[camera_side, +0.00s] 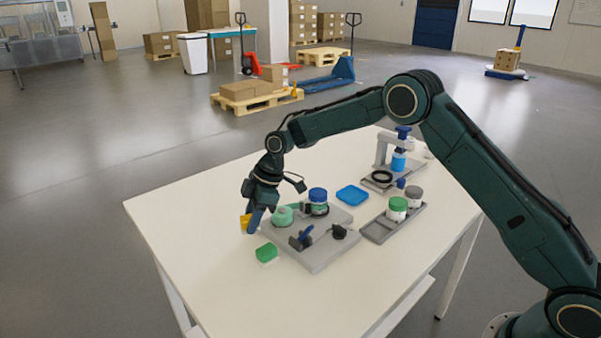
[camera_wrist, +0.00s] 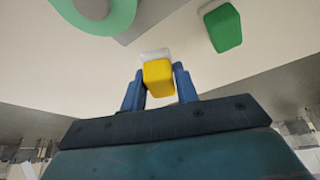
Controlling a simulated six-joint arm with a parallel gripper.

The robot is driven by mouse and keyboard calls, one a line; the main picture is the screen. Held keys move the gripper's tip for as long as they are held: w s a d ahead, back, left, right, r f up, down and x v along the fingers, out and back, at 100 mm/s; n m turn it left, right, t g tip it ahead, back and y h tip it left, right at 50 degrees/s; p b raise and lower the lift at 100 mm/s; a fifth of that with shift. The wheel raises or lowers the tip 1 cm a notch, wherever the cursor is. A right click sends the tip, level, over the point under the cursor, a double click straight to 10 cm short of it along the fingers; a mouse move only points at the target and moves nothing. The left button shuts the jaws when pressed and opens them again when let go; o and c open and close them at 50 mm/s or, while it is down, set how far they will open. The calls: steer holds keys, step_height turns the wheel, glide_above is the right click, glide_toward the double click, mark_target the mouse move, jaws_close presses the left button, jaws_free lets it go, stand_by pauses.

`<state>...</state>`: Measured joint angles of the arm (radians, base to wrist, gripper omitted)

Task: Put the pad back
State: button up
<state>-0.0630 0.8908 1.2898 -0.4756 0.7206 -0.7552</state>
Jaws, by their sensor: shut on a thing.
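My gripper (camera_side: 251,222) is at the left side of the grey fixture plate, pointing down. It is shut on a yellow pad (camera_side: 245,221) with a white layer. In the wrist view the yellow pad (camera_wrist: 158,77) sits between my two blue fingers (camera_wrist: 159,88). A green pad (camera_side: 267,253) with a white base lies on the table just in front of the fixture plate; it also shows at the upper right of the wrist view (camera_wrist: 222,27). Whether the yellow pad touches the table is hard to tell.
The grey fixture plate (camera_side: 322,258) carries a mint-green round part (camera_side: 282,215), a blue-lidded jar (camera_side: 318,201) and black holders. Behind it are a blue tray (camera_side: 352,195), a grey tray (camera_side: 378,234) with two jars, and a press stand (camera_side: 381,152). The table's left front is clear.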

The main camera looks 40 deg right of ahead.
steer(key=shift+f, duration=1.65)
steer(key=shift+f, duration=0.15)
steer(key=o, duration=0.9)
steer(key=shift+v, duration=6.2)
